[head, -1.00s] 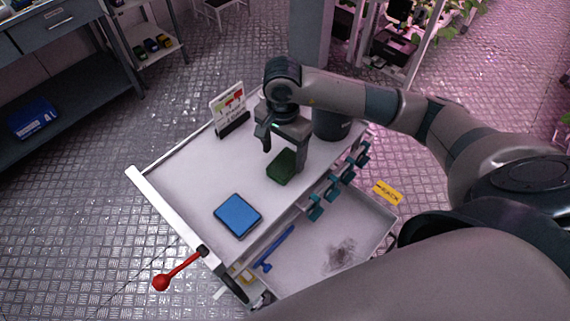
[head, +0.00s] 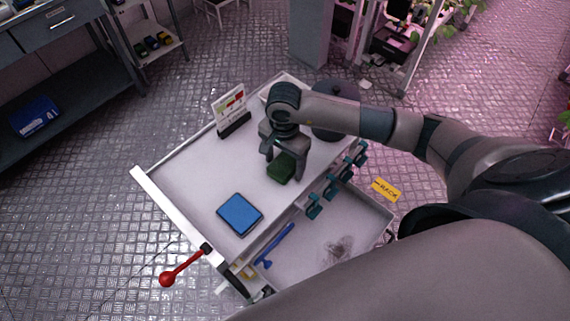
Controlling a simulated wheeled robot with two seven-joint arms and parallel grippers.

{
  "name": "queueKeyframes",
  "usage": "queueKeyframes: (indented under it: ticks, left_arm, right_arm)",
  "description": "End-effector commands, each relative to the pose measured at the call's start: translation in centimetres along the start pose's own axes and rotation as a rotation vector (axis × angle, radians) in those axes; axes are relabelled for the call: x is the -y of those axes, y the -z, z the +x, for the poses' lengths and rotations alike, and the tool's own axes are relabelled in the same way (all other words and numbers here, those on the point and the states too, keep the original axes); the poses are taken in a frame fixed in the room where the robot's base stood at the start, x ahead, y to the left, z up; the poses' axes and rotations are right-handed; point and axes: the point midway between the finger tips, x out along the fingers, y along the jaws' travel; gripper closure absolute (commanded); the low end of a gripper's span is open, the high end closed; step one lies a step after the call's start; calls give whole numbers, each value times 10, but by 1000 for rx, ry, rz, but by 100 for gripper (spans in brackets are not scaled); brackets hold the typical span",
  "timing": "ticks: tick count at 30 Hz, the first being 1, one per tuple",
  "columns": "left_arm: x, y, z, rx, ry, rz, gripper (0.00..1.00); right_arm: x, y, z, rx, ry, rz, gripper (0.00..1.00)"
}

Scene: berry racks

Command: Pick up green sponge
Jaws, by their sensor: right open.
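The green sponge (head: 281,168) is a small dark green block on the white top of the cart (head: 185,180). My right gripper (head: 284,171) is above and around the sponge, pointing down. Its jaws are open, with one finger on the left and one on the right of the sponge. The upper part of the sponge is partly hidden by the gripper. I cannot tell whether the fingers touch it. My left gripper is not in view.
A blue pad (head: 240,213) lies on the cart's near left part. A small sign (head: 231,109) stands at the back, and a dark round pot (head: 335,112) stands behind my arm. Teal clips (head: 331,187) line the right edge. A red-knobbed lever (head: 168,278) sticks out at the front.

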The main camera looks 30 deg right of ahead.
Motion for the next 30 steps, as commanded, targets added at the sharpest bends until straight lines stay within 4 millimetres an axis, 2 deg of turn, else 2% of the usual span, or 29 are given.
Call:
queueKeyframes:
  ticks: [5, 9, 10, 11, 23, 30]
  left_arm:
    - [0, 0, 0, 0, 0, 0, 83]
    - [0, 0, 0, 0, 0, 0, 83]
    - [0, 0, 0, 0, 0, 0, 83]
    - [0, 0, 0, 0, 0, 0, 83]
    - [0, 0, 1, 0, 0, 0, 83]
    - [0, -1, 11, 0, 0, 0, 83]
  right_arm:
    - [0, 0, 0, 0, 0, 0, 27]
    - [0, 0, 0, 0, 0, 0, 61]
    - [0, 0, 0, 0, 0, 0, 68]
    - [0, 0, 0, 0, 0, 0, 71]
    - [0, 0, -1, -1, 0, 1, 71]
    - [1, 1, -15, -1, 4, -1, 71]
